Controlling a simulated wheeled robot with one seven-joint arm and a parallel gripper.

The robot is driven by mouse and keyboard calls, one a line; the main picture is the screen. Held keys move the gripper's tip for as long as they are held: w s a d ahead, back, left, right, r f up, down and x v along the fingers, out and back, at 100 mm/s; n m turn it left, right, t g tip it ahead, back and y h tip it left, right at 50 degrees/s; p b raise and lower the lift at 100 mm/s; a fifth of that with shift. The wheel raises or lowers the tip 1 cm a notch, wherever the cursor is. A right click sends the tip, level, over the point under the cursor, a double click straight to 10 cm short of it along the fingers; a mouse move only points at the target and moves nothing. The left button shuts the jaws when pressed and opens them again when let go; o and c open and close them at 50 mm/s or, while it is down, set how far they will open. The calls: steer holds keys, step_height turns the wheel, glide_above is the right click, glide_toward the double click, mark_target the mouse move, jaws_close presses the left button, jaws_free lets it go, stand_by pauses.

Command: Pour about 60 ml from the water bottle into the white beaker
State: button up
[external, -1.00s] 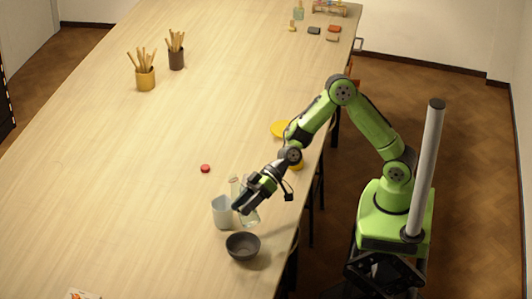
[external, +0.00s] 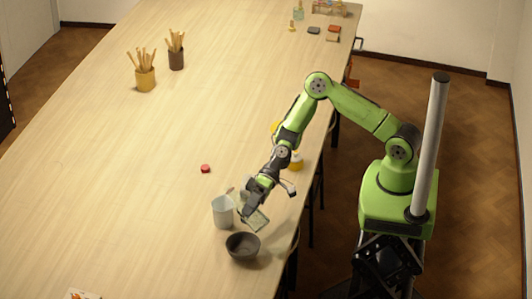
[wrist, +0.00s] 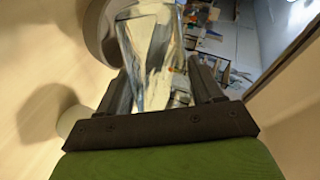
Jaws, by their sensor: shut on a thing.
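The clear water bottle (external: 257,219) is tilted well over in my gripper (external: 249,206), its base out to the lower right and its neck towards the white beaker. In the wrist view the bottle (wrist: 150,60) fills the space between the two fingers (wrist: 163,88). The white beaker (external: 222,213) stands upright on the table, just left of my gripper. In the wrist view part of the beaker (wrist: 72,119) shows at the left, behind the gripper. I cannot see whether any water is flowing, nor the level in the beaker.
A dark grey bowl (external: 243,247) stands close in front of the beaker and bottle, near the right edge of the table (external: 120,215). A small red object (external: 205,168) lies behind the beaker. Yellow items (external: 296,162) are partly behind my arm. Left of the beaker is clear.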

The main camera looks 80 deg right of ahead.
steer(key=shift+f+m, duration=0.4)
steer(key=shift+f, duration=0.25)
steer(key=shift+w+d+r+m+g+y, duration=0.15)
steer(key=shift+w+m+g+y, duration=0.15)
steer(key=shift+m+g+y, duration=0.25)
steer(key=shift+m+y, duration=0.25)
steer(key=shift+m, duration=0.3)
steer(key=shift+r+m+g, duration=0.25)
steer(key=shift+r+m, duration=0.05)
steer(key=shift+r, duration=0.05)
steer(key=shift+s, duration=0.1)
steer(key=shift+s+a, duration=0.1)
steer(key=shift+a, duration=0.15)
steer(key=shift+r, duration=0.1)
steer(key=shift+r+m+y+p, duration=0.3)
steer(key=shift+m+y+p, duration=0.1)
stand_by(1.2)
